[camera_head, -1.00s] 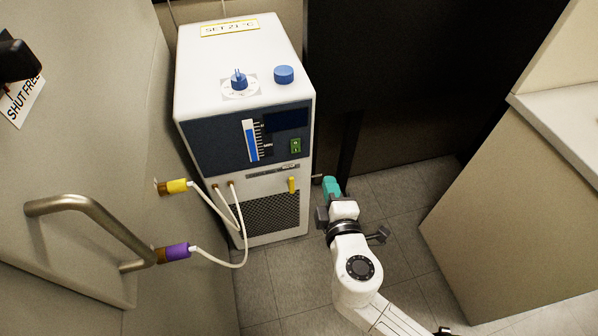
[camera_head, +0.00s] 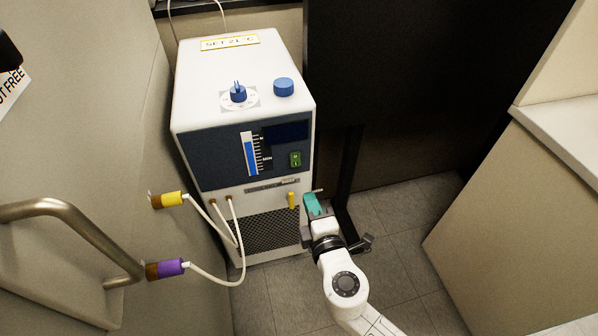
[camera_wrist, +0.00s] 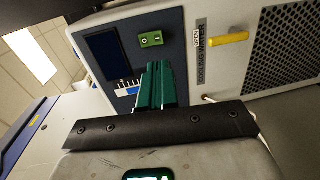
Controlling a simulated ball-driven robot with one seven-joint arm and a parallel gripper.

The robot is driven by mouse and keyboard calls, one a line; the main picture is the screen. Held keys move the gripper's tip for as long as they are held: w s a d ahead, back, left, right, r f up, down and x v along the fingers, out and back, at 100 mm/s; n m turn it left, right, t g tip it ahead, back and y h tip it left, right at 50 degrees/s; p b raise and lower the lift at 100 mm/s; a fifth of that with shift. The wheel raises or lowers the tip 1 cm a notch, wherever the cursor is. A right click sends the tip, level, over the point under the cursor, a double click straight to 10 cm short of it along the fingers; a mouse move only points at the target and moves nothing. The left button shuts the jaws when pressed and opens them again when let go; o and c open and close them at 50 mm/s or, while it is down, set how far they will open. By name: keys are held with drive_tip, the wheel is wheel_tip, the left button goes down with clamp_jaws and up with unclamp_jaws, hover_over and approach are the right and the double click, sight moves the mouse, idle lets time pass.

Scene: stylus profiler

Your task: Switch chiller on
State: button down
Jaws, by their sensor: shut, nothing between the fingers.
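The chiller (camera_head: 215,100) is a white box with a dark blue front panel, standing on the floor left of centre in the head view. Its green rocker switch (camera_head: 295,159) is on the right of the panel; it also shows in the wrist view (camera_wrist: 151,39). The panel's display (camera_head: 286,131) is dark. My gripper (camera_head: 312,203) has teal fingers, shut and empty. In the head view it is low, by the chiller's right front edge, below the switch. In the wrist view the fingers (camera_wrist: 160,84) point toward the panel, just below the switch in the picture, apparently not touching it.
A yellow lever (camera_head: 291,200) sticks out of the front close to my gripper. Two white hoses run from the front to yellow (camera_head: 168,200) and purple (camera_head: 166,268) fittings at the left. A dark panel stands behind, a counter (camera_head: 565,125) at right. Floor between is clear.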

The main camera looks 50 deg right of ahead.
sight(296, 166)
drive_tip(key=x, duration=1)
drive_tip(key=shift+w+d, duration=0.2)
drive_tip(key=shift+w, duration=0.05)
drive_tip(key=shift+f, duration=0.2)
drive_tip(key=shift+w+d+b, duration=0.1)
drive_tip(key=shift+w+b, duration=0.05)
drive_tip(key=shift+b, duration=0.6)
drive_tip(key=shift+r, duration=0.1)
